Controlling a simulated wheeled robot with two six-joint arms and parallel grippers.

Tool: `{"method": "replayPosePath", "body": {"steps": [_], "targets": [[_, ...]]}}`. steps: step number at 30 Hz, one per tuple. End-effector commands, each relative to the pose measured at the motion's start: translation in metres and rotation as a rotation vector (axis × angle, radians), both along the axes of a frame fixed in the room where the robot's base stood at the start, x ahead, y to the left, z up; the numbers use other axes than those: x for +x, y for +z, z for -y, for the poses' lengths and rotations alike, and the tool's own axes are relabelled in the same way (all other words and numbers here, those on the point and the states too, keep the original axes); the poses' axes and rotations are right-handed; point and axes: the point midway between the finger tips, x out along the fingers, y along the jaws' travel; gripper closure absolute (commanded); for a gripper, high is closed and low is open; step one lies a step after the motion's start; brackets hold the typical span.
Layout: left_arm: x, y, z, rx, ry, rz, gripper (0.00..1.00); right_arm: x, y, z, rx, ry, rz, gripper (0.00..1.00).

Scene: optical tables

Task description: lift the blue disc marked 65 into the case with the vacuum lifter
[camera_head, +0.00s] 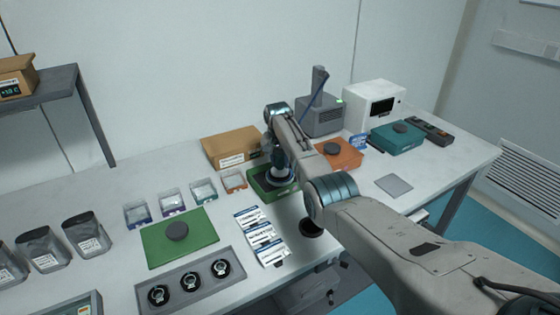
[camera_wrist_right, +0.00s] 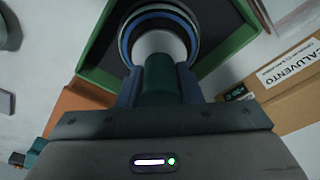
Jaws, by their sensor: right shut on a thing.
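My right gripper (camera_head: 277,152) is shut on the vacuum lifter (camera_wrist_right: 160,75), whose dark green grip sits between the fingers in the right wrist view. Below the grip are a pale cylinder and a wide round foot with black and blue rings. A blue rim (camera_wrist_right: 187,22) shows around it; I take it for the blue disc, but no number is readable. The lifter stands over the open green case (camera_head: 259,190), inside its walls as seen from above. The case's dark inside shows in the right wrist view (camera_wrist_right: 225,25). Whether the disc touches the case floor is hidden. My left gripper is out of view.
A cardboard box (camera_head: 231,147) stands close behind the green case. An orange case (camera_head: 350,156) and teal case (camera_head: 397,140) lie to the right.

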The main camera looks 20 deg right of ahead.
Motion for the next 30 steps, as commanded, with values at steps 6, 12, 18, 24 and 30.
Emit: {"method": "replayPosePath", "body": {"steps": [6,12,18,24,30], "targets": [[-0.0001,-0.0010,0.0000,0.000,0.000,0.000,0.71,0.0006,-0.0009,0.0000,-0.001,0.000,0.002,0.97],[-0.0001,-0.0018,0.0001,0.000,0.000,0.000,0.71,0.0006,-0.0030,0.0000,-0.001,0.000,0.002,0.97],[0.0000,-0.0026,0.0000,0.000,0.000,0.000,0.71,0.0006,-0.0050,0.0000,-0.001,0.000,0.002,0.97],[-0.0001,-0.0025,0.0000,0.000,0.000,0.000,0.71,0.0004,-0.0055,-0.0001,0.000,0.000,0.001,0.43],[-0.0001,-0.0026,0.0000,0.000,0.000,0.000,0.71,0.0001,-0.0061,-0.0001,0.000,0.000,0.000,0.43]]}}
